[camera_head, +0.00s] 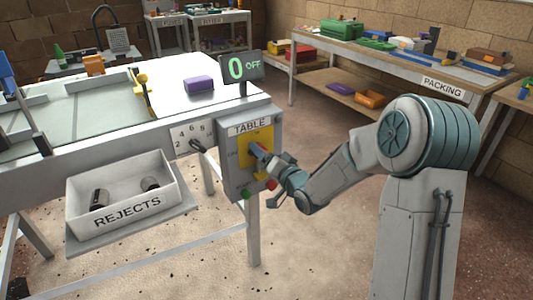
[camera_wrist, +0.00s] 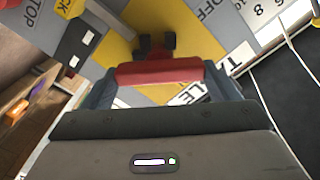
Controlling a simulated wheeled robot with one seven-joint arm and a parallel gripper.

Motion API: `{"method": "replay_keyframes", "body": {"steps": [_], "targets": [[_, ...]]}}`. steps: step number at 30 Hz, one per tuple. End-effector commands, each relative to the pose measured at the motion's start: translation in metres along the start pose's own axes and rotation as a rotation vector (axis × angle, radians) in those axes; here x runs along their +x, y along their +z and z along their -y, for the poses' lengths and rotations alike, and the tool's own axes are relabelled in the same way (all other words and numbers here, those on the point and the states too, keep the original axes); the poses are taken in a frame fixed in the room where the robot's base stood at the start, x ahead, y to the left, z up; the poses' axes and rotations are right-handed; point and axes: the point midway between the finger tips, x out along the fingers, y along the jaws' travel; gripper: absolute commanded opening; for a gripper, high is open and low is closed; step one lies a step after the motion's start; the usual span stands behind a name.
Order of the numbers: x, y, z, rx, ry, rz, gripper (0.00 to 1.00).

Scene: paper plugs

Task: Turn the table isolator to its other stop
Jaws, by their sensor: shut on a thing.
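The table isolator is on the front of the grey box labelled TABLE, with a yellow plate (camera_head: 262,133). In the wrist view its red handle (camera_wrist: 158,73) lies crosswise between my fingers, over the yellow plate (camera_wrist: 175,22). My gripper (camera_head: 264,157) reaches the box from the right and is shut on the handle. The wrist view shows the gripper (camera_wrist: 160,82) with a finger at each end of the handle. An OFF label shows beyond it in the wrist view. In the head view the gripper covers most of the handle, so its exact angle is unclear.
A display (camera_head: 241,67) above the box reads 0 OFF. A numbered dial (camera_head: 195,143) sits left of the box. Green and red buttons (camera_head: 271,185) are low on the box. The REJECTS bin (camera_head: 125,205) hangs at the left. Floor on the right is open.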

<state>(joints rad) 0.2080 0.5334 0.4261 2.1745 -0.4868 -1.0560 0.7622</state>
Motion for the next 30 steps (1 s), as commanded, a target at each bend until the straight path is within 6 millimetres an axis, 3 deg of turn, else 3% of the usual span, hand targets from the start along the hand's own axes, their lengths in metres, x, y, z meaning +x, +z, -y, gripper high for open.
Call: {"method": "replay_keyframes", "body": {"steps": [18, 30], "targets": [[-0.0007, -0.0006, -0.0024, 0.572, 0.003, 0.0, 0.59], [-0.0004, 0.0011, -0.0031, 0.796, 0.002, 0.001, 0.59]]}}
